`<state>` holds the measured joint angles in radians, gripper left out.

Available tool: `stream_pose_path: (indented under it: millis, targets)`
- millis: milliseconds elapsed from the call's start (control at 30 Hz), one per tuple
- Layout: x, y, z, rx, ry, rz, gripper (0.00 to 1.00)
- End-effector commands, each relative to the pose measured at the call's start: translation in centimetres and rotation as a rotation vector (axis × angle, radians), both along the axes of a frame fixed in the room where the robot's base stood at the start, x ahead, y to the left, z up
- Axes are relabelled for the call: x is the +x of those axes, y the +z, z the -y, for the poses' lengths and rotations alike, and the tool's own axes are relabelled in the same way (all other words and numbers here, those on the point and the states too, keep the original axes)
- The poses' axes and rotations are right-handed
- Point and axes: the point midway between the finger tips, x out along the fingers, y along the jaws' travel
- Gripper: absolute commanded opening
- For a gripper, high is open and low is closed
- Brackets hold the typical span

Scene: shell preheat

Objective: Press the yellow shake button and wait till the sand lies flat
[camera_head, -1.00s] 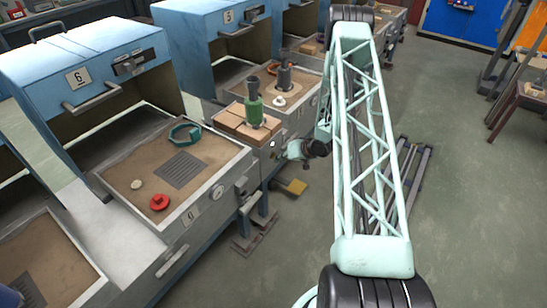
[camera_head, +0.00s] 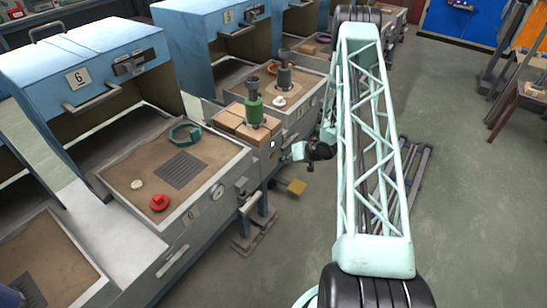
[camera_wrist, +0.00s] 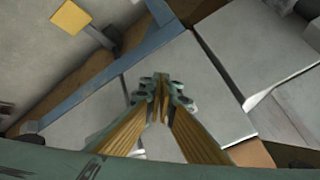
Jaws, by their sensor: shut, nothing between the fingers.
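A yellow square pad (camera_head: 297,187) sits on a dark arm low beside the bench front. It also shows at the upper left of the wrist view (camera_wrist: 70,17). I cannot tell whether it is the shake button. My gripper (camera_wrist: 162,90) is shut and empty, its fingers together over grey metal surfaces, apart from the yellow pad. Brown sand (camera_head: 138,165) in the unit 6 tray looks largely flat around a dark grate, a red round piece (camera_head: 159,202) and a teal ring (camera_head: 185,133).
Brown blocks (camera_head: 228,121) bearing a green vessel (camera_head: 254,112) stand between unit 6 and the neighbouring sand tray. A gauge (camera_head: 217,191) and handles stick out from the bench front. Open floor (camera_head: 460,210) lies to the right.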

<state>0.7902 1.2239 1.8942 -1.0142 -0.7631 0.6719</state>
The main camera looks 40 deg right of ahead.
Motion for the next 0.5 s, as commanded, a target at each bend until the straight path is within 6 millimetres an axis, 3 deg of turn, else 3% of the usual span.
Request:
stream_pose_path:
  millis: [500]
  targets:
    - [-2.9,0.0,0.9,0.000,0.000,0.000,0.00]
